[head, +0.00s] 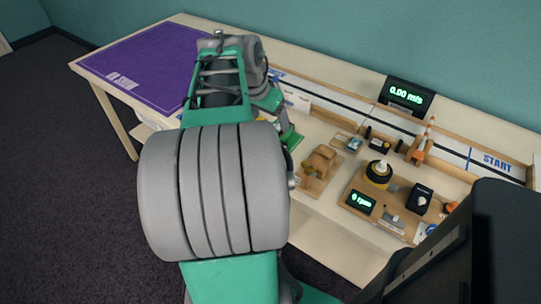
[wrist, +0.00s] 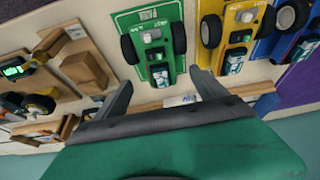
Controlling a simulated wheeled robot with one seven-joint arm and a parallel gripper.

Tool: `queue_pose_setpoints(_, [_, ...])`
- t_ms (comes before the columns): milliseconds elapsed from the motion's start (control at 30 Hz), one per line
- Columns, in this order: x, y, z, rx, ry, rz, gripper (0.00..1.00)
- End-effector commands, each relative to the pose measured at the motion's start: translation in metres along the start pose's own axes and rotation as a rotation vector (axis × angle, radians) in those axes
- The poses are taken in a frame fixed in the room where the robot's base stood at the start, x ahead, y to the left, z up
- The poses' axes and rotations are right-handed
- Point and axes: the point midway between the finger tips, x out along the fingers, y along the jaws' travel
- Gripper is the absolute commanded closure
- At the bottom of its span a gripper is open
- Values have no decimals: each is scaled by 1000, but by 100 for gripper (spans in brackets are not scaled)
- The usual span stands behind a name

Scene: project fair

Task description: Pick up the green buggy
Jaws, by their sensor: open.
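The green buggy (wrist: 155,42) shows in the wrist view at the top middle, with dark wheels at its sides and a green circuit board on top. It lies on a green mat or card. My gripper (wrist: 160,78) is open, its two grey fingers spread to the left and right of the buggy's near end. Nothing is held, and I cannot tell the height gap between fingers and buggy. In the head view my arm hides the buggy and most of my gripper.
A yellow buggy (wrist: 236,30) stands close to the right of the green one, with a blue buggy (wrist: 300,42) beyond. A wooden block (wrist: 84,72) is to the left. In the head view, a purple mat (head: 150,62) covers the table's left end; electronics boards fill the right.

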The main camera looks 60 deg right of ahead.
Motion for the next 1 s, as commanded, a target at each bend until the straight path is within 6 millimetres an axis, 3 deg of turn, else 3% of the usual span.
queue_pose_setpoints(500, [75,3,-4,21,0,9,18])
queue_pose_setpoints(733, [78,2,-5,19,3,6,18])
queue_pose_setpoints(1000, [77,2,-5,19,2,6,39])
